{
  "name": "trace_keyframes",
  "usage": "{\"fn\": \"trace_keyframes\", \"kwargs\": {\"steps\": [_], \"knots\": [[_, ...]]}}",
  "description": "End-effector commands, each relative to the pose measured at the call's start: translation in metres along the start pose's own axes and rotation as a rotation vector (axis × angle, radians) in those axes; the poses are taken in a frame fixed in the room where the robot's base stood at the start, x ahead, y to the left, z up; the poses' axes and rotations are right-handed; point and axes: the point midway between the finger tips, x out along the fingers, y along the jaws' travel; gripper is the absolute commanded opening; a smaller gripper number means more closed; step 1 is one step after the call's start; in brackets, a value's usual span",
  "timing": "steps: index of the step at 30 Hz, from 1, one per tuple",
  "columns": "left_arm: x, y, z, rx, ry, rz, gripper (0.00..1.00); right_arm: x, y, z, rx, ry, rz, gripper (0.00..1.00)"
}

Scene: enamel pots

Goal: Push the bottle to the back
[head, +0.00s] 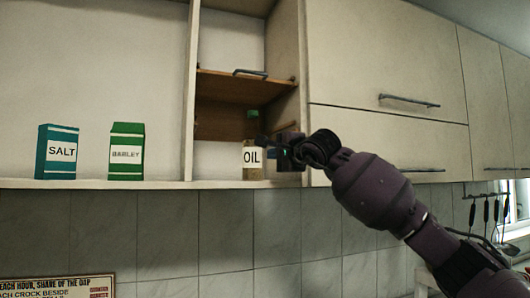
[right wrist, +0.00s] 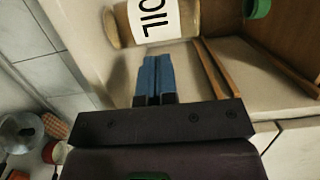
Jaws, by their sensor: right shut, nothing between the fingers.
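The oil bottle (head: 252,158), with a white OIL label and a green cap, stands upright on the bottom shelf of the open cupboard section. My right gripper (head: 262,141) is at the bottle's right side in the head view, partly covering it. In the right wrist view the bottle (right wrist: 155,22) appears turned sideways, just beyond the blue fingertips of my right gripper (right wrist: 156,60). The fingers are together and empty. I cannot tell whether they touch the bottle. My left gripper is out of view.
A teal SALT box (head: 57,152) and a green BARLEY box (head: 126,151) stand on the shelf to the left, past an upright divider (head: 190,90). A brown inner shelf (head: 225,87) is above the bottle. Closed cupboard doors (head: 385,60) are on the right.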

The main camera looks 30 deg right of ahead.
Motion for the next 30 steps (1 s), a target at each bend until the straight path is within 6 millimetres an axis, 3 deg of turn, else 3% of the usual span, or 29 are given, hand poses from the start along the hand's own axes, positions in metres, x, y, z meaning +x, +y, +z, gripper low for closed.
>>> {"fn": "trace_keyframes", "kwargs": {"steps": [6,12,30], "knots": [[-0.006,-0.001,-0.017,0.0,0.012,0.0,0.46,0.033,-0.002,0.001,0.002,-0.001,0.0,0.0],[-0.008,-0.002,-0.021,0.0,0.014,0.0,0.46,0.049,-0.001,0.001,0.001,-0.001,0.001,0.0],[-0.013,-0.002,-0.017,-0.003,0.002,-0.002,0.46,0.052,0.0,-0.006,-0.001,0.0,0.001,0.0]]}}
